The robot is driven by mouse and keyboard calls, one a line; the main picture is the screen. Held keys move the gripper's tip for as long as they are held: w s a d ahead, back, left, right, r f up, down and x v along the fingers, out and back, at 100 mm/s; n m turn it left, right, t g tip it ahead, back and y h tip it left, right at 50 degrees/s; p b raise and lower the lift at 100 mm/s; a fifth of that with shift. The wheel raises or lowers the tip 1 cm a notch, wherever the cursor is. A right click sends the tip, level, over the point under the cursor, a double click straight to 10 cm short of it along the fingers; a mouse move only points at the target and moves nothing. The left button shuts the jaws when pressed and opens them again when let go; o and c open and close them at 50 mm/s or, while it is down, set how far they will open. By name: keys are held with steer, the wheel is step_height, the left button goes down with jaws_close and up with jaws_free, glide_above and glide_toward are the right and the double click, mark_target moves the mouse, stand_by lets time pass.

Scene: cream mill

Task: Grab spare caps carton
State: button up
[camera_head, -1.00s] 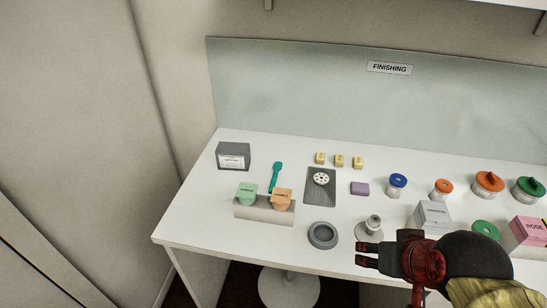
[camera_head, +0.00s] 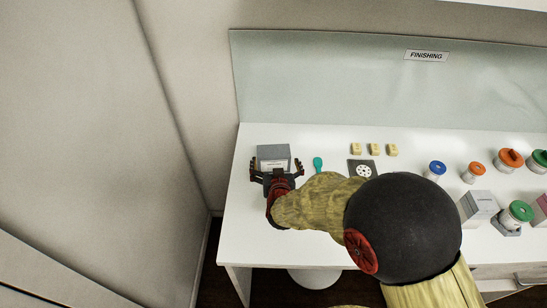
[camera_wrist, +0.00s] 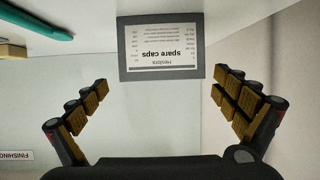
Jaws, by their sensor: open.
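The spare caps carton is a dark grey box (camera_head: 273,157) at the left end of the white table in the head view. Its white label reading "spare caps" faces the wrist camera (camera_wrist: 161,46), where it appears upside down. My gripper (camera_head: 277,166) is open at the near side of the carton, with its fingers spread to the left and right. In the wrist view, my gripper (camera_wrist: 166,92) shows both padded fingers wide apart. The carton lies between and beyond the fingertips, and I see no contact. The carton's lower part is hidden by my gripper in the head view.
A teal spoon-like tool (camera_head: 318,163) lies just right of the carton. Several small yellow blocks (camera_head: 374,149) and a dark tray with a white perforated disc (camera_head: 364,171) are farther right. Lidded jars (camera_head: 435,170) stand at the right. The table's left end (camera_head: 240,200) is clear.

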mark_target(274, 154)
steer(key=b+x, duration=0.1)
steer(key=x, duration=0.5)
steer(key=shift+w+a+f+b, duration=0.15)
steer(key=shift+w+f+b, duration=0.05)
steer(key=shift+f+b, duration=0.1)
steer(key=shift+c, duration=0.8)
steer(key=c, duration=0.9)
